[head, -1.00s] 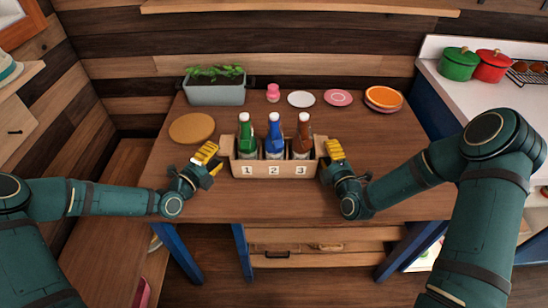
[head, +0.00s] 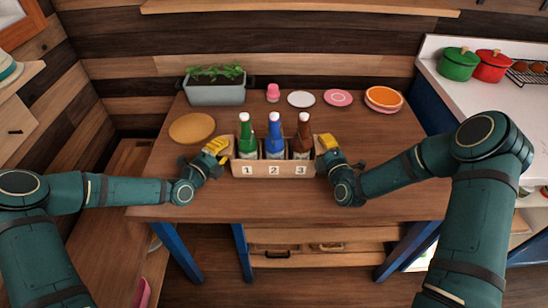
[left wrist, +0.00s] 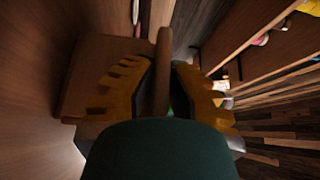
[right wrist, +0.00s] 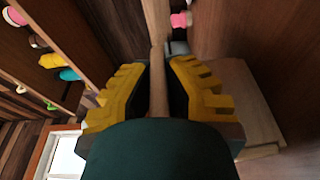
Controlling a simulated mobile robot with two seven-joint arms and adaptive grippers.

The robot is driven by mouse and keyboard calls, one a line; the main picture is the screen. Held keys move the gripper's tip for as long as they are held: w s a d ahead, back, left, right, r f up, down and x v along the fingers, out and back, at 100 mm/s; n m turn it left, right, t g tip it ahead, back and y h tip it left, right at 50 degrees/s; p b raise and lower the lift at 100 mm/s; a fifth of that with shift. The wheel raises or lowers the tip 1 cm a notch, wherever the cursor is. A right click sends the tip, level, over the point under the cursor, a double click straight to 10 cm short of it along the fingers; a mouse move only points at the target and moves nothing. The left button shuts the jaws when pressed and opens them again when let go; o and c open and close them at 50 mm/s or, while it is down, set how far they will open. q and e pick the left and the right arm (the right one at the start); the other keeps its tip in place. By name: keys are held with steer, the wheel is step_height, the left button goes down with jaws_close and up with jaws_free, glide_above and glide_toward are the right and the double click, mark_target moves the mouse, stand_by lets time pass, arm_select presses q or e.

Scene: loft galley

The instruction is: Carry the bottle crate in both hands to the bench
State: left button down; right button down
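The bottle crate (head: 245,170) is a light wooden box with labels 1, 2 and 3, standing on the wooden table (head: 270,205). It holds a green bottle (head: 245,138), a blue bottle (head: 274,138) and a brown bottle (head: 302,138), all upright. My left gripper (head: 222,148) is shut on the crate's left end; the left wrist view shows that end piece (left wrist: 163,75) between the fingers. My right gripper (head: 326,145) is shut on the right end, also between fingers in the right wrist view (right wrist: 158,80). A lower wooden surface (head: 100,240), possibly the bench, lies left of the table.
Behind the crate are a planter (head: 215,95), a pink jar (head: 273,93), a white plate (head: 301,99), a pink plate (head: 338,98) and orange plates (head: 383,97). A round board (head: 192,128) lies to the left. The table front is clear. A white counter (head: 470,95) holds pots.

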arm_select(q)
steer(key=shift+d+r, duration=0.1)
steer(key=shift+r, duration=0.15)
arm_select(e)
steer(key=shift+w+a+r, duration=0.1)
steer(key=shift+r, duration=0.15)
